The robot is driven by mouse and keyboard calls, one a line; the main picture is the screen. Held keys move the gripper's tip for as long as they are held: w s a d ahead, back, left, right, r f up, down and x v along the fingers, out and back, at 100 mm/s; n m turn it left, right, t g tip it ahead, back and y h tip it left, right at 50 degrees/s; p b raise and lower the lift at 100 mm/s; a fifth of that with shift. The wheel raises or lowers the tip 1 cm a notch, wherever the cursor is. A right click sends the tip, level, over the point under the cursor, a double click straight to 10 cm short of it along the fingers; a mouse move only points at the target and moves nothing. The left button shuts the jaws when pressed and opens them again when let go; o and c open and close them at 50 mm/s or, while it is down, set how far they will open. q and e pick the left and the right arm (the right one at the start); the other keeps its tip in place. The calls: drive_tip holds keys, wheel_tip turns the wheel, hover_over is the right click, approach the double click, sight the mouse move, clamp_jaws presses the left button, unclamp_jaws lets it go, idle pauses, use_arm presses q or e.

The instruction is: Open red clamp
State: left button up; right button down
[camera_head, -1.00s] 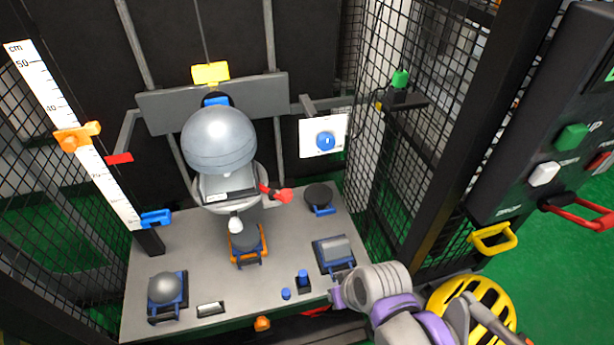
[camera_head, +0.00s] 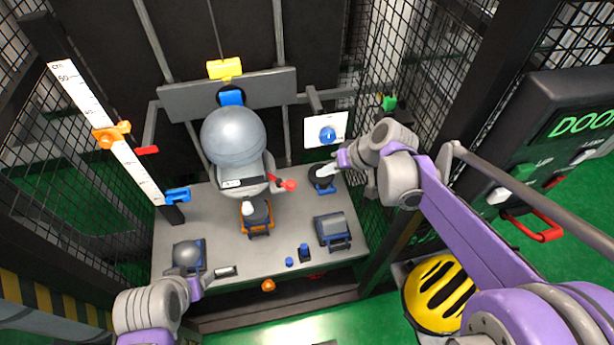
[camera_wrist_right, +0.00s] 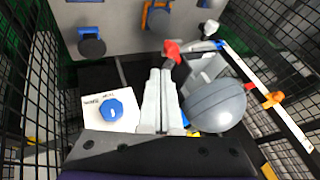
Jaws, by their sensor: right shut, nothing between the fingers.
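A red clamp knob (camera_head: 288,184) on a short lever sticks out at the right of the holder under the large grey ball (camera_head: 233,137). The red knob also shows in the wrist view (camera_wrist_right: 171,49), just beyond the fingertips. My right gripper (camera_head: 320,174) comes in from the right, short of the red knob, with a gap between them in the head view. Its pale fingers (camera_wrist_right: 160,72) are together and empty in the wrist view. My left gripper (camera_head: 193,282) is at the lower left, by the table's front edge; its jaws are unclear.
A grey table (camera_head: 285,227) holds a small ball on a blue stand (camera_head: 187,255), an orange stand (camera_head: 257,216), a grey block stand (camera_head: 332,229) and a round dark stand (camera_head: 323,178) under my right gripper. A white panel with a blue dial (camera_head: 327,134) stands behind. Mesh walls flank the table.

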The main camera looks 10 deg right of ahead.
sight(288, 185)
drive_tip(key=x, duration=1)
drive_tip(key=shift+b, duration=0.3)
